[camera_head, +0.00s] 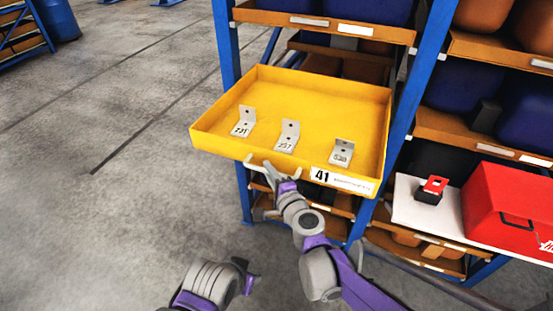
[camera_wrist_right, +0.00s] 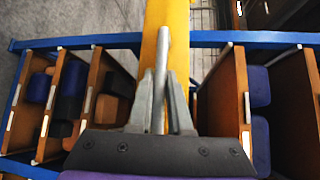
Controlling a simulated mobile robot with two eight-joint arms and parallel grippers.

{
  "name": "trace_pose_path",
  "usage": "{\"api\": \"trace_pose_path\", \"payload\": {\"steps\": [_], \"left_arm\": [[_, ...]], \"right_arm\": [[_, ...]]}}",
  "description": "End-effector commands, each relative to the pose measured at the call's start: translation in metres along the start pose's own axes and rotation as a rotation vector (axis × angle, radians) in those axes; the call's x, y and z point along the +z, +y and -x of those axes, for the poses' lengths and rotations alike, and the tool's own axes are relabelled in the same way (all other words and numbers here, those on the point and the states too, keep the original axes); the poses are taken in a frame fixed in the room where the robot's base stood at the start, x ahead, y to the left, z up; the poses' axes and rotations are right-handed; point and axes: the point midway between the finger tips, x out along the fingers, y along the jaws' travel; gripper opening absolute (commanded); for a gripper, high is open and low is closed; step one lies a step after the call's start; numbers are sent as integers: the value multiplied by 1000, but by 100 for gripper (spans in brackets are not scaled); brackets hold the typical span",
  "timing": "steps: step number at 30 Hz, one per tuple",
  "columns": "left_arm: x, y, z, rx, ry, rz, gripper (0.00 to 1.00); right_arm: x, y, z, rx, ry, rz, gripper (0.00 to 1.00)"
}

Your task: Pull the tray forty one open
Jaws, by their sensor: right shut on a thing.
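The yellow tray forty one (camera_head: 320,105) stands well out from the blue rack, with its floor in plain sight. A white label with "41" (camera_head: 322,175) is on its front wall. Three grey angle brackets, at left (camera_head: 244,121), middle (camera_head: 288,136) and right (camera_head: 342,152), stand in it, apart from each other. My right gripper (camera_head: 274,177) is at the tray's front and shut on the grey bar handle (camera_head: 252,163). In the wrist view the handle (camera_wrist_right: 163,48) runs between the right gripper's fingers (camera_wrist_right: 161,105). My left gripper (camera_head: 245,275) is low in the head view, away from the tray; its jaws are unclear.
The rack's blue upright (camera_head: 405,110) stands right of the tray. At right, a white shelf (camera_head: 415,205) bears a red case (camera_head: 510,205) and a small red-and-black item (camera_head: 432,190). Blue and orange castings fill other shelves. Open concrete floor (camera_head: 100,200) lies to the left.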

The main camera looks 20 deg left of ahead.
Motion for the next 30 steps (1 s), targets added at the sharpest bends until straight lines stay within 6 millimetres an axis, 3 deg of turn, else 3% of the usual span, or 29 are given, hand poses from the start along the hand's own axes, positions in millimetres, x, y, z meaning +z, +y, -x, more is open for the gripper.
{"api": "trace_pose_path", "payload": {"steps": [6, 21, 22, 26, 30], "left_arm": [[2, 0, -2, 0, -1, 0, 50], [2, 0, -2, 0, -1, 0, 50], [2, 0, -2, 0, -1, 0, 50], [2, 0, -2, 0, -1, 0, 50], [2, 0, -2, 0, -1, 0, 50]], "right_arm": [[16, 5, 16, 0, -1, 0, 0], [19, 5, 19, 0, 0, 0, 0], [19, 5, 19, 0, 0, 0, 23], [19, 5, 19, 0, 0, 0, 46], [19, 5, 19, 0, 0, 0, 46]]}}
